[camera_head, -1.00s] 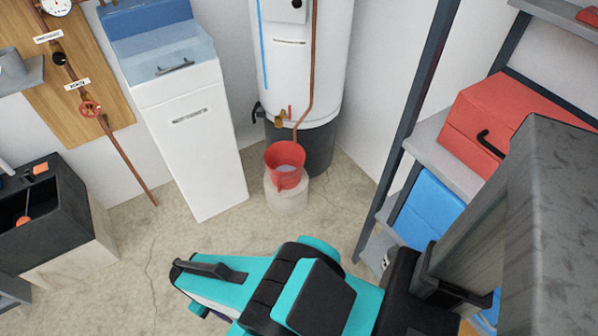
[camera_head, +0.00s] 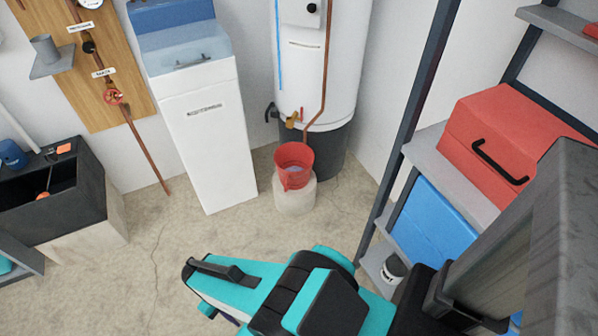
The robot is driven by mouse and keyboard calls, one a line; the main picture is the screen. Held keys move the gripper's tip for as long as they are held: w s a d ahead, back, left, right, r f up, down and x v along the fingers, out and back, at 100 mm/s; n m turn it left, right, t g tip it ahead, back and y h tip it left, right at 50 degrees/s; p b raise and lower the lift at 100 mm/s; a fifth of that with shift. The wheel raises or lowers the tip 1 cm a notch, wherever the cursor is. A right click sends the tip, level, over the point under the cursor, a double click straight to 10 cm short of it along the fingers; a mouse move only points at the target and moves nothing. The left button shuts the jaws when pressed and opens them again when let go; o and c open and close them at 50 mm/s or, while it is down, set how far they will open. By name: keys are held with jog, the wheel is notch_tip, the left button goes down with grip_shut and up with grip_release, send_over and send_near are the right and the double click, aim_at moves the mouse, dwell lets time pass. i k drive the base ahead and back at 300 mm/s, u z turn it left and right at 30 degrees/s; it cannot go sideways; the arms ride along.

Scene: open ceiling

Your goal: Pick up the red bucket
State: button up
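The red bucket (camera_head: 294,165) stands upright on a pale round block (camera_head: 293,194) in front of the white water heater (camera_head: 317,60). Something pale bluish shows inside the bucket, perhaps water. A brass tap (camera_head: 292,119) on the heater is just above and behind the bucket. My teal and black arm (camera_head: 290,290) is folded across the bottom of the picture, nearer to me and well apart from the bucket. I make out no gripper fingers.
Grey shelves (camera_head: 428,150) at the right hold a red box (camera_head: 500,140) and a blue box (camera_head: 432,232). A black basin (camera_head: 45,195) is at the far left. The concrete floor before the bucket is clear.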

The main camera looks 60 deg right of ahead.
aim_at(294, 162)
jog(key=u, duration=0.1)
jog(key=i, duration=0.95)
jog(key=z, duration=0.05)
